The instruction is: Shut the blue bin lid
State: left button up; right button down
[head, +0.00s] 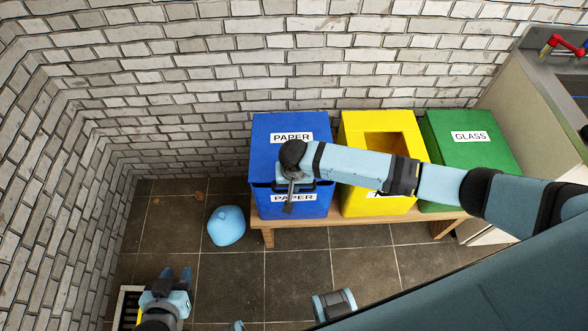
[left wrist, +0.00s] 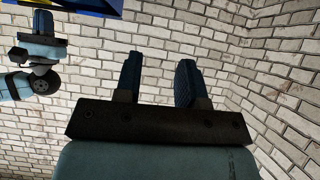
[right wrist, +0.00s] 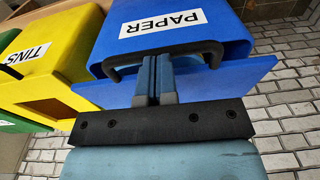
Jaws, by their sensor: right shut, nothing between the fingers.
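The blue bin (head: 262,205) stands at the left end of a low wooden bench, with PAPER labels on its lid and front. Its blue lid (head: 290,155) lies over the top in the head view; I cannot tell if it is fully flush. A black handle (right wrist: 190,50) runs along the bin's edge in the right wrist view. My right gripper (right wrist: 154,62) is shut and empty, its fingertips at this handle; contact is unclear. In the head view my right gripper (head: 290,205) hides part of the bin's front. My left gripper (head: 178,272) is open and empty, low at the left, away from the bin.
A yellow bin (head: 355,200) with an opening and a green bin (head: 470,160) stand right of the blue one on the bench (head: 268,236). A light blue rounded object (head: 226,226) lies on the tiled floor. A brick wall (head: 200,100) is behind. A counter is at right.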

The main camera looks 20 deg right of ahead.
pick_arm(q)
jog(key=shift+s+r, duration=0.2)
jog(key=shift+s, duration=0.25)
pick_arm(e)
jog(key=f, duration=0.1)
jog(key=s+f, duration=0.1)
jog(key=f, duration=0.3)
jog(key=shift+s, duration=0.4)
